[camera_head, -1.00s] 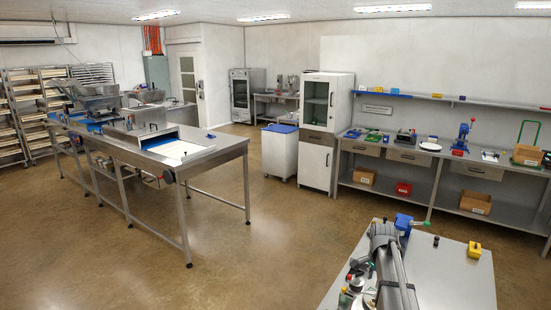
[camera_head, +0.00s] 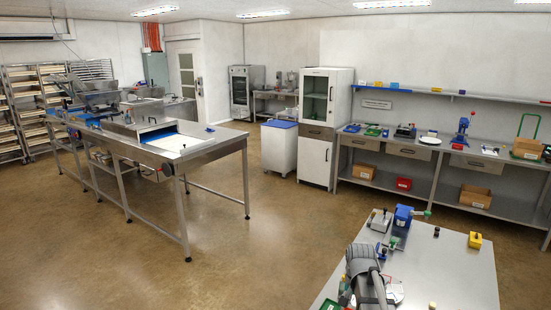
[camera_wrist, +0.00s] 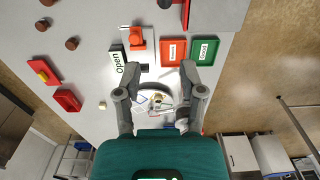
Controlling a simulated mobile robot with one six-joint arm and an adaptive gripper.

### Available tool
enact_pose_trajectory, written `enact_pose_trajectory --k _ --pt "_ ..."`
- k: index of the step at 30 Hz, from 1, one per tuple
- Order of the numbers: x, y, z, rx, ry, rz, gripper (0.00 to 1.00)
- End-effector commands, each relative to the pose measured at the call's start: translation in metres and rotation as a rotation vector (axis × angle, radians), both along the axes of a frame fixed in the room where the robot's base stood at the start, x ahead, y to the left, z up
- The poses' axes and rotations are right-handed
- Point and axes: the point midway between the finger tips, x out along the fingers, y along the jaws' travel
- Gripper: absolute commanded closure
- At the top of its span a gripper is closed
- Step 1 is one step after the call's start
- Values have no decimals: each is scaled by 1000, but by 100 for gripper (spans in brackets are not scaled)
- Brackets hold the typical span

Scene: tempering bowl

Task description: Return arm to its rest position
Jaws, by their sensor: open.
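My gripper (camera_wrist: 153,78) shows in the wrist view with its two dark grey fingers spread wide apart and nothing between their tips. It hangs above the grey-white worktable (camera_wrist: 85,78). A round pale bowl-like item (camera_wrist: 168,104) shows beyond and between the fingers, partly hidden. In the head view my grey arm is folded over the near left part of the same worktable (camera_head: 455,285); the gripper itself is not clear there.
The worktable bears a red tray (camera_wrist: 173,52), a green tray (camera_wrist: 204,50), an "Open" sign (camera_wrist: 117,63), a yellow block (camera_head: 475,240) and a blue device (camera_head: 403,217). A long steel bench (camera_head: 190,150) stands left. Brown floor between is clear.

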Motion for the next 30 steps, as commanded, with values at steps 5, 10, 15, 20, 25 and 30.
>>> enact_pose_trajectory --k 5,10,15,20,25,30 --pt "-64 41 -33 0 0 301 49" --pt "-95 61 -46 -1 1 499 49" --pt "-106 68 -49 0 1 579 49" --pt "-105 68 -49 0 1 587 49" --pt "-105 68 -48 0 1 585 49" --pt "-105 68 -48 0 1 584 49"
